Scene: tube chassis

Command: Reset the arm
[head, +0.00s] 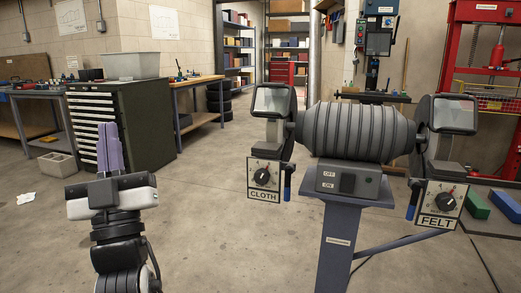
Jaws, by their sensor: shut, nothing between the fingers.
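My gripper (109,128) shows in the head view at the lower left. Its purple-grey fingers point upward and are together, with nothing between them. The white and black gripper body sits below the fingers, on top of my black arm. The gripper is held up in front of the dark green drawer cabinet and touches nothing that I can see. My lower arm runs out of the bottom of the picture.
A bench polisher (356,131) on a blue pedestal (334,240) stands to the right, with dials labelled CLOTH and FELT. The floor between arm and pedestal is clear.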

